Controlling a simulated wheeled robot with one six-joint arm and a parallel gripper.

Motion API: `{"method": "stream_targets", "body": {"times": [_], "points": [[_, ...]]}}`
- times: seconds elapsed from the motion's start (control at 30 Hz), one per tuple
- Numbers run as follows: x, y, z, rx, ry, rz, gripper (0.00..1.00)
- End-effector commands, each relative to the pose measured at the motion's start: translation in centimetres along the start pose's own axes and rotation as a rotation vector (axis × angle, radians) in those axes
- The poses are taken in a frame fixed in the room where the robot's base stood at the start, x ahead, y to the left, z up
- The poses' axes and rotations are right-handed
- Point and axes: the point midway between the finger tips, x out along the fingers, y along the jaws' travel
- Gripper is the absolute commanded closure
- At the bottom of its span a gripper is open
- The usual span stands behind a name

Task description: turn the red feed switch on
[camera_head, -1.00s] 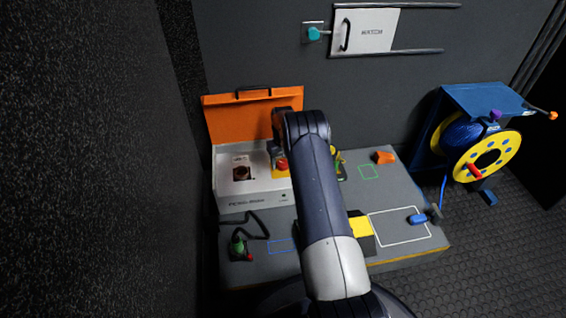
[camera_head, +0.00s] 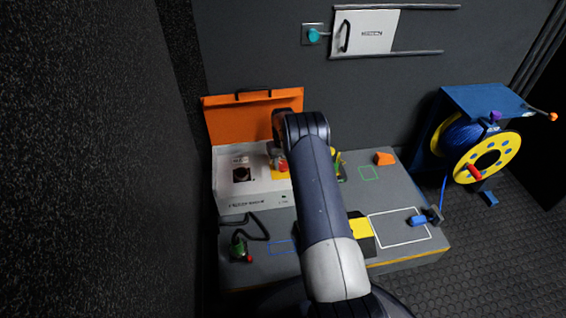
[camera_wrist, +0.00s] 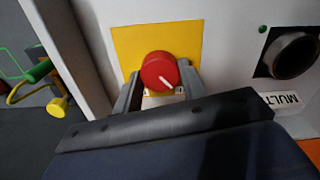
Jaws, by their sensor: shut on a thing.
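The red feed switch (camera_wrist: 157,68) is a round red knob with a white pointer line, on a yellow plate (camera_wrist: 132,42) on the white panel. My gripper (camera_wrist: 161,84) is shut on it, one finger on each side of the knob. In the wrist view the white line slants toward the lower right. A small label below the knob is mostly hidden by my gripper. In the head view the red switch (camera_head: 282,167) shows small beside my arm's end, on the white unit (camera_head: 232,190) with the orange lid (camera_head: 235,120).
A dark round socket (camera_wrist: 292,55) sits right of the switch in the wrist view. On the grey bench are a green connector (camera_head: 238,247), an orange block (camera_head: 384,158) and a blue plug (camera_head: 419,220). A cable reel (camera_head: 487,157) stands at the right.

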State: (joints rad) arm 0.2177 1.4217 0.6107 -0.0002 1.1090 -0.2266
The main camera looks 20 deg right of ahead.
Motion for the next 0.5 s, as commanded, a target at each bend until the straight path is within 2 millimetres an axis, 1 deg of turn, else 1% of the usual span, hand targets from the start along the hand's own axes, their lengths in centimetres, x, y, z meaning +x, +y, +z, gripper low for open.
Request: {"method": "stream_targets", "body": {"times": [0.27, 0.5], "points": [[0.12, 0.01, 0.01, 0.155, -0.001, 0.000, 0.84], [0.08, 0.03, 0.00, 0.374, 0.000, 0.000, 0.84]]}}
